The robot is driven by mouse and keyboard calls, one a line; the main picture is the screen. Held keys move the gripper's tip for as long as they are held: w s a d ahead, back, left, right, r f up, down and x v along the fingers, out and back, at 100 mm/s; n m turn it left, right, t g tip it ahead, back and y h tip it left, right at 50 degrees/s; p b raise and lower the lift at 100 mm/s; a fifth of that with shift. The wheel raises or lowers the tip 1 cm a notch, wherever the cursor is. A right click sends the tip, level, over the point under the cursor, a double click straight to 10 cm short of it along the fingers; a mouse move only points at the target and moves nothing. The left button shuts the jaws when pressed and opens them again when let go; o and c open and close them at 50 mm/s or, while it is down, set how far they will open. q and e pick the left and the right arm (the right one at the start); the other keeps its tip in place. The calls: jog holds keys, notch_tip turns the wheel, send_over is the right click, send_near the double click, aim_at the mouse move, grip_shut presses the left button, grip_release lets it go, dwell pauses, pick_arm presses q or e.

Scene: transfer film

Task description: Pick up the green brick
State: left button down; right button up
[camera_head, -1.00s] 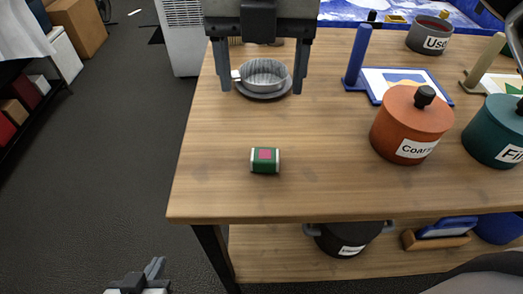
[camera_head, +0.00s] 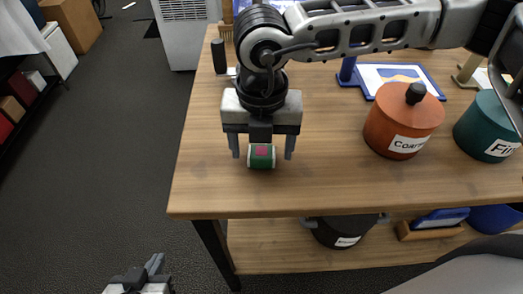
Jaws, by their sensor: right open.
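The green brick (camera_head: 261,160), a small green block with a pink square and whitish edges, lies on the wooden table near its front left. My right gripper (camera_head: 262,148) is open at the brick, with one finger to its left and one to its right. Gaps show between the fingers and the brick in the picture; I cannot tell how high the fingertips are. My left gripper (camera_head: 140,282) is at the bottom left, beside and in front of the table, only partly in view.
An orange lidded pot (camera_head: 404,120) and a teal pot (camera_head: 487,126) stand to the right. A blue-framed picture (camera_head: 400,76) lies behind them. The lower shelf (camera_head: 280,258) holds a black pot (camera_head: 338,232). The table around the brick is clear.

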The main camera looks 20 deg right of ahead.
jog(key=shift+f, duration=0.15)
jog(key=c, duration=1.1)
jog(key=shift+o, duration=0.2)
